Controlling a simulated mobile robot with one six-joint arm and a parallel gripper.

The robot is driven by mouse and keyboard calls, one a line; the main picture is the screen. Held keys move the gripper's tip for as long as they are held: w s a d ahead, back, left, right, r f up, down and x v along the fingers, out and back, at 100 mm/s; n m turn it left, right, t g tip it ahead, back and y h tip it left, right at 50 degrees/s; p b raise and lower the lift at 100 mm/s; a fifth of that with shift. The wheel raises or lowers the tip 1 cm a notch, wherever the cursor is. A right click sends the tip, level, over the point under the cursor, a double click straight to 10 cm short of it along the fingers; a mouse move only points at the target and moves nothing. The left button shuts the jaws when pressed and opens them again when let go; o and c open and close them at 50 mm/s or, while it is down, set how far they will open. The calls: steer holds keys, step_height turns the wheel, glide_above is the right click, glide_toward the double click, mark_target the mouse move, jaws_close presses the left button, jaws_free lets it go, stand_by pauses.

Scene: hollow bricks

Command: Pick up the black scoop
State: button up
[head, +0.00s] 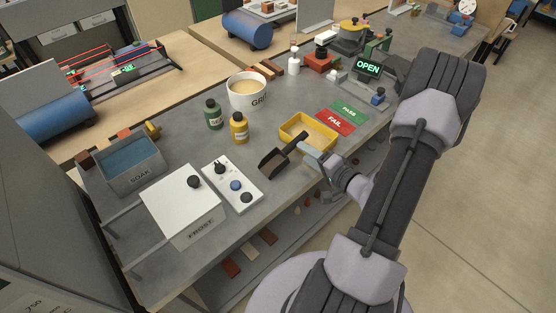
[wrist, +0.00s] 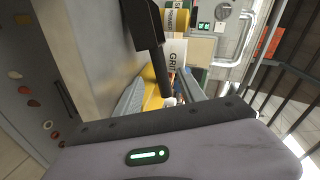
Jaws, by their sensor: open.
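The black scoop (head: 272,164) lies at the front edge of the grey bench, its handle slanting up and right beside the yellow tray (head: 293,141). My gripper (head: 308,151) is just right of the handle, low over the bench edge. In the wrist view the scoop (wrist: 140,20) is at the top, and its dark handle runs down between the two spread fingers of my gripper (wrist: 161,90). The fingers look apart from the handle. The handle's lower end is partly hidden by my gripper body.
The yellow tray holds tan material close behind my gripper. Left of the scoop are a white knob panel (head: 224,190) and the FROST box (head: 180,200). Green (head: 213,114) and yellow (head: 239,128) bottles and the GRIT bucket (head: 248,92) stand behind. PASS and FAIL mats (head: 335,121) lie right.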

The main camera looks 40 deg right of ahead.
mark_target(292, 146)
steer(key=b+x, duration=0.1)
steer(key=x, duration=0.6)
steer(key=shift+w+a, duration=0.15)
jaws_close()
